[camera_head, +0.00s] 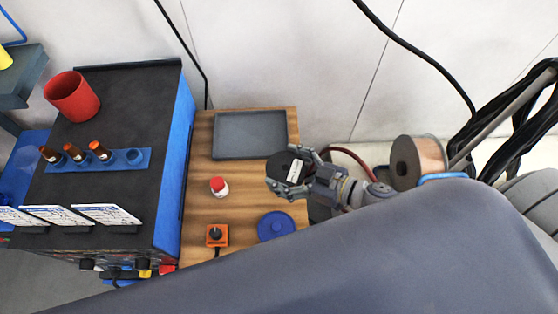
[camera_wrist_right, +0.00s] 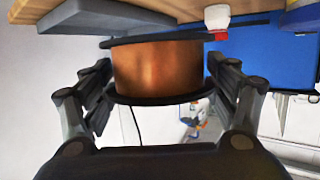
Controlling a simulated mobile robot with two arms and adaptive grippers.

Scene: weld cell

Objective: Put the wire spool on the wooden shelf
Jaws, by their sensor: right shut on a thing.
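The wire spool has a copper-coloured winding and black flanges. In the head view its black end (camera_head: 283,165) with a pale label faces up, and the winding shows in the right wrist view (camera_wrist_right: 158,67). My right gripper (camera_head: 293,173) is shut around the spool, with a finger on each side in the right wrist view (camera_wrist_right: 158,80). The wooden shelf (camera_head: 200,199) lies below and left of the gripper. In the head view the spool overlaps the shelf's right part; its height above it is unclear. My left gripper is not in view.
On the shelf are a grey tray (camera_head: 250,136), a red-and-white container (camera_head: 219,186), an orange box (camera_head: 217,236) with a black knob and a blue round lid (camera_head: 276,226). Bare wood lies between them. A blue cabinet (camera_head: 177,160) borders the left. Another copper spool (camera_head: 430,160) is at right.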

